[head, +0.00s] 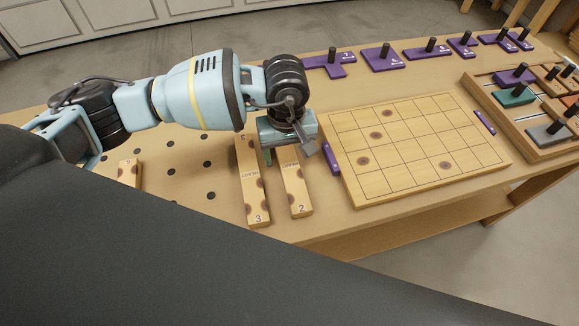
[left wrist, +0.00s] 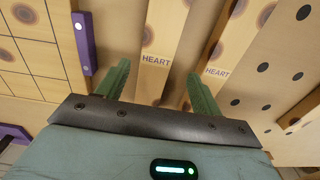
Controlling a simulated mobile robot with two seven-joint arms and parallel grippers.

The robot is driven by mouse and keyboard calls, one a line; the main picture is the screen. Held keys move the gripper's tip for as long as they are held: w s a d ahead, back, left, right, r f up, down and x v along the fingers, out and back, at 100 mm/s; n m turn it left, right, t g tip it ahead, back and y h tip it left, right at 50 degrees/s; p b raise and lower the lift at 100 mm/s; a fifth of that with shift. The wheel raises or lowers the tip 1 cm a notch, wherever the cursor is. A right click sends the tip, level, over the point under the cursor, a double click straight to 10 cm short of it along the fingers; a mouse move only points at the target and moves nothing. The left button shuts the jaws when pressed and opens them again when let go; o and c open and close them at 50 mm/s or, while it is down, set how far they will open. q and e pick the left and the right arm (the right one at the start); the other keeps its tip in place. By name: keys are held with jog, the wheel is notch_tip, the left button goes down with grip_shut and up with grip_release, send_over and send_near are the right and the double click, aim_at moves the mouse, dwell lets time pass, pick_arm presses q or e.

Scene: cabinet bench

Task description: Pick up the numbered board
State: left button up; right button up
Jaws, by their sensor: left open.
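Two narrow wooden boards lie side by side on the bench, each with a printed number and the word HEART. The board marked 2 (head: 298,196) is nearer the grid board; the board marked 3 (head: 253,190) is left of it. My left gripper (head: 297,157) is open over the far part of the board marked 2. In the left wrist view its green fingers (left wrist: 160,88) stand apart, with that board's HEART label (left wrist: 157,60) between and beyond them. The fingers' height above it is hard to tell. My right gripper is not in view.
A wooden grid board (head: 420,145) with purple side pieces lies just right of the numbered boards. Purple knobbed pieces (head: 385,58) line the back edge, and a tray (head: 485,95) of knobbed pieces is at right. Another small wooden piece (head: 129,172) lies at left on the dotted surface.

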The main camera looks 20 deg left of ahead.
aim_at(290, 165)
pick_arm(q)
jog(key=f, duration=0.4)
jog(key=shift+d+f, duration=0.1)
jog(key=shift+d, duration=0.2)
jog(key=c, duration=1.2)
jog(key=shift+o, duration=0.2)
jog(key=shift+w, duration=0.1)
